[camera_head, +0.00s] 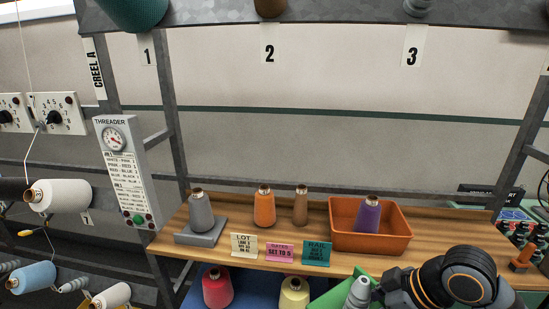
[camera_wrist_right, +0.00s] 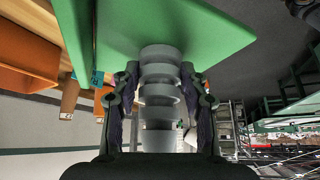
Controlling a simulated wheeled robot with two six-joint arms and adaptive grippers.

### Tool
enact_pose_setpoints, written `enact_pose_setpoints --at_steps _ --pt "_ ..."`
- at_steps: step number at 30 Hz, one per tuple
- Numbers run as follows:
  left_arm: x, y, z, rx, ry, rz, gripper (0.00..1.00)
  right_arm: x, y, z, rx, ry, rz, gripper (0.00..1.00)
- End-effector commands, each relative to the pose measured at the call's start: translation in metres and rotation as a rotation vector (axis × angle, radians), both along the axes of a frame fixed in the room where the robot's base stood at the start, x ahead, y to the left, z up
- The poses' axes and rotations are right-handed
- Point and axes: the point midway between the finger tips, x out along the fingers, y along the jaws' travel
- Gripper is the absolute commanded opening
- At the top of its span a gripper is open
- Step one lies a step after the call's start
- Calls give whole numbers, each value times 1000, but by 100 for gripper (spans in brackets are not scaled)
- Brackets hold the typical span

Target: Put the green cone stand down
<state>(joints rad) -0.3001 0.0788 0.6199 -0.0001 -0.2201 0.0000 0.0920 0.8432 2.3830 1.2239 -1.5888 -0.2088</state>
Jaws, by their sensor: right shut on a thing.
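The green cone stand has a flat green plate (camera_head: 341,289) and a grey stepped post (camera_head: 358,293), both at the bottom of the head view, in front of the wooden shelf. In the right wrist view the green plate (camera_wrist_right: 185,30) fills the top and the post (camera_wrist_right: 160,100) runs down between the fingers. My right gripper (camera_wrist_right: 160,82) is shut on the post, with a finger on each side. In the head view the plate looks tilted and is partly cut off by the frame edge. My left gripper is not in view.
The wooden shelf (camera_head: 225,254) holds a grey cone on a grey stand (camera_head: 202,233), an orange cone (camera_head: 264,208), a brown cone (camera_head: 300,206) and an orange bin (camera_head: 402,243) with a purple cone. Three label cards (camera_head: 280,253) stand along its front. Red and yellow cones (camera_head: 294,292) sit below.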

Motion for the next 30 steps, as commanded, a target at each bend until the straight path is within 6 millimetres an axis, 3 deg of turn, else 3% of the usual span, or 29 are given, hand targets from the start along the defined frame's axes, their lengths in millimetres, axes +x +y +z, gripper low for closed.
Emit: enact_pose_setpoints --at_steps 1,7,30 --pt "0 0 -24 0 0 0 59 0 0 -24 0 0 0 7" --pt "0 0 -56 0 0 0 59 0 0 -56 0 -1 -1 7" --pt "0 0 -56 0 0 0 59 0 0 -56 0 0 -1 7"
